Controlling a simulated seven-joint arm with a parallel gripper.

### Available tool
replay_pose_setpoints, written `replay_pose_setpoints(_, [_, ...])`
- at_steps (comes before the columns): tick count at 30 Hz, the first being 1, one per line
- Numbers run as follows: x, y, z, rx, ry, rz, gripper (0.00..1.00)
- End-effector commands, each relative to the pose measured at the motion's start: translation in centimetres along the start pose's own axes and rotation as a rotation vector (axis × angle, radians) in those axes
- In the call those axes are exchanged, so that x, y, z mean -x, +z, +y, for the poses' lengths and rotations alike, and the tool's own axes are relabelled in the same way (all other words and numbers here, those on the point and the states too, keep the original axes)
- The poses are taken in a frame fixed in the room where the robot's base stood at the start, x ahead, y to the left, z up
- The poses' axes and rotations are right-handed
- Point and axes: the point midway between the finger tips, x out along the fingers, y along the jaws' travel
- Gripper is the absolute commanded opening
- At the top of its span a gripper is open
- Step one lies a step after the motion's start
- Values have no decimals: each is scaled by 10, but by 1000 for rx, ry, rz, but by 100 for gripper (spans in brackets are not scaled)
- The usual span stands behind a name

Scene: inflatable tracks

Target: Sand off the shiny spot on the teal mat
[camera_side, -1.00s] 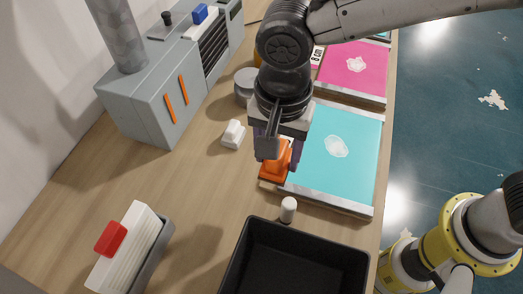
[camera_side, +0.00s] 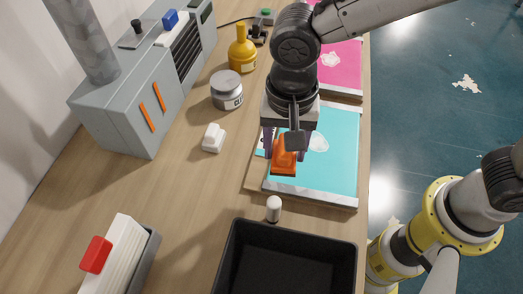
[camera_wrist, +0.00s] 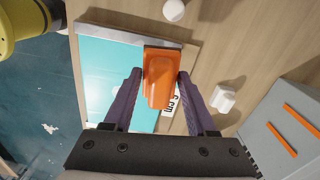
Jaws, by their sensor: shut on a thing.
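The teal mat (camera_side: 340,165) lies in a frame with pale metal strips; it also shows in the wrist view (camera_wrist: 100,62). The pale shiny spot (camera_side: 318,142) is near its middle, just right of my gripper in the side view. In the wrist view the spot is mostly hidden by a finger. My gripper (camera_side: 284,152) is shut on an orange sanding block (camera_side: 283,166), with purple fingers on either side of the block in the wrist view (camera_wrist: 160,78). The block is over the mat's left edge area. I cannot tell if it touches the mat.
A black bin (camera_side: 288,262) and a small white cylinder (camera_side: 274,208) stand in front. A white block (camera_side: 214,138), a grey jar (camera_side: 227,90) and a yellow bottle (camera_side: 242,50) are left. A pink mat (camera_side: 343,68) lies behind. A grey machine (camera_side: 135,110) stands far left.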

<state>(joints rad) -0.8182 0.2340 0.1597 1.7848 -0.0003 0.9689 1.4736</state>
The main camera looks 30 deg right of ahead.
Motion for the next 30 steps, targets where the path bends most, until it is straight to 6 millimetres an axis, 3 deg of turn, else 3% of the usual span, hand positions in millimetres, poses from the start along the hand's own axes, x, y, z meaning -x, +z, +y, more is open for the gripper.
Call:
replay_pose_setpoints(3, [-4, -27, 32, -23, 2, -1, 13])
replay_pose_setpoints(9, [-4, -56, 70, -99, 2, -2, 12])
replay_pose_setpoints(17, [-6, -66, 74, -131, -5, 0, 12])
replay_pose_setpoints(30, [-43, -65, 74, -130, -2, -1, 12])
